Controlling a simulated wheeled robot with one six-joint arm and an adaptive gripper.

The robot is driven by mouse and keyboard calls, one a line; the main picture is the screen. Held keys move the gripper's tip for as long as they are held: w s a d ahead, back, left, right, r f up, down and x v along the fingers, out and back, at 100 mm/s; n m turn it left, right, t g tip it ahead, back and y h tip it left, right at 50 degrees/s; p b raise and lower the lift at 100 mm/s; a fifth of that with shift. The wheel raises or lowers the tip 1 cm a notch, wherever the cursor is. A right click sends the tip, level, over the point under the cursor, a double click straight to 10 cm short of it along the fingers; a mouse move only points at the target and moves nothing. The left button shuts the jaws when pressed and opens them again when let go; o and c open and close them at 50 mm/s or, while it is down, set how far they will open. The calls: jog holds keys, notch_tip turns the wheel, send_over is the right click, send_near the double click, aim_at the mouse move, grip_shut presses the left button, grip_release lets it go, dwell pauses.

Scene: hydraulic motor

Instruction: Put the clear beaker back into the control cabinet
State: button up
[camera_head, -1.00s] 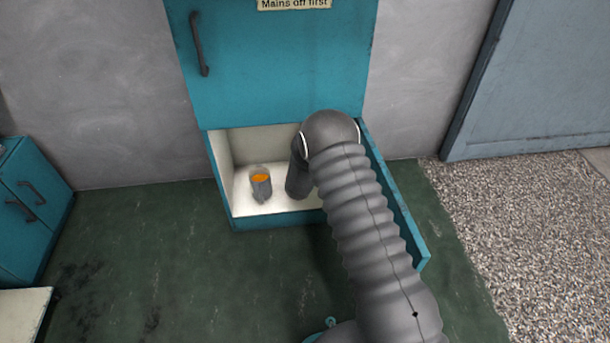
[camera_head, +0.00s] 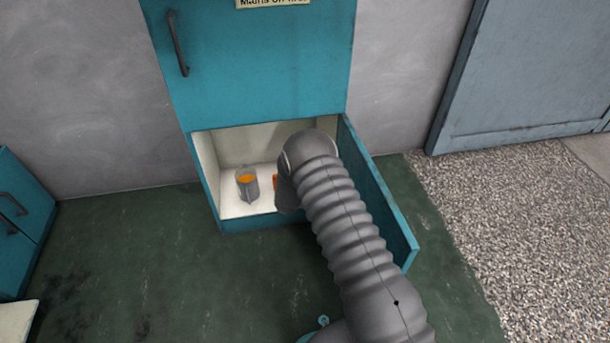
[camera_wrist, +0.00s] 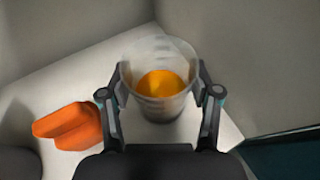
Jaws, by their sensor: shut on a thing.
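In the wrist view a clear beaker (camera_wrist: 160,102) with orange contents stands out between the two fingers of my gripper (camera_wrist: 161,95), which is shut on it. The beaker looks upright over the white cabinet floor; I cannot tell whether it touches it. In the head view my arm hides the beaker and the fingers; the end of my arm is at the opening of the teal control cabinet (camera_head: 245,80). The cabinet's lower compartment is open, and its low door (camera_head: 380,195) is swung out to the right.
A grey vessel (camera_head: 248,187) with orange at its top stands inside the compartment on the left. An orange object (camera_wrist: 70,127) lies left of the beaker; it is partly hidden in the head view (camera_head: 275,182). The open door bounds the right side.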

jog(key=o, duration=1.4)
jog(key=shift+c, duration=0.2)
jog(key=shift+r+p, duration=0.2)
jog(key=shift+p, duration=0.1)
jog(key=v, duration=1.2)
jog(key=shift+p, duration=0.4)
